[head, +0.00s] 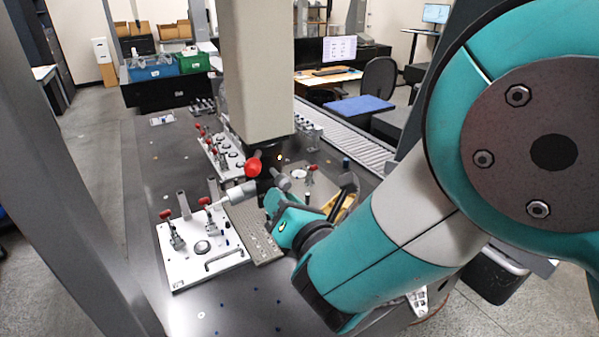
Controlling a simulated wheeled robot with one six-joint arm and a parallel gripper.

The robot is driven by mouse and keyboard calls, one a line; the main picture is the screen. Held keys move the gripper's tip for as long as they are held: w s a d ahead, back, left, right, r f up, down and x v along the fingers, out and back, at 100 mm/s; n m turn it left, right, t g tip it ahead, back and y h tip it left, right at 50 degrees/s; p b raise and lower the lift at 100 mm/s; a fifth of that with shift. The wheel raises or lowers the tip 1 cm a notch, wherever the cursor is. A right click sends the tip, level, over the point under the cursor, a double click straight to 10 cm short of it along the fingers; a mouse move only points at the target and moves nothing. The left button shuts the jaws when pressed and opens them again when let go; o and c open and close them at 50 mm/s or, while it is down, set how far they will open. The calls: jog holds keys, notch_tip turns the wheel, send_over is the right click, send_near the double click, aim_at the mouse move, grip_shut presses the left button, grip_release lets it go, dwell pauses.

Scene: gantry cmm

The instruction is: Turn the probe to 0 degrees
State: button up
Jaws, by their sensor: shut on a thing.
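The tall beige column (259,70) of the measuring machine comes down over the table. A dark probe head hangs at its lower end, with a red round part (254,166) on it. The probe (240,193) appears as a light grey cylinder, lying nearly level and pointing left and slightly down over a white fixture plate. My gripper (272,200) is at the probe's right end, just below the head, and is shut on it. The fingertips are small and partly hidden by the wrist. I cannot read any angle mark on the probe.
The white fixture plate (184,255) with red-tipped clamps and a handle stands below left. A grey perforated plate (262,240) lies beside it. More clamp fixtures (221,152) stand behind. The dark table (148,185) is bare on the left. A grey frame post (72,150) rises at far left.

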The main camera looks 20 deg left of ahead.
jog(key=shift+n+p, duration=1.1)
jog(key=shift+n, duration=0.8)
jog(key=shift+r, duration=0.1)
jog(key=shift+n+p, duration=1.5)
jog(key=shift+n, duration=0.8)
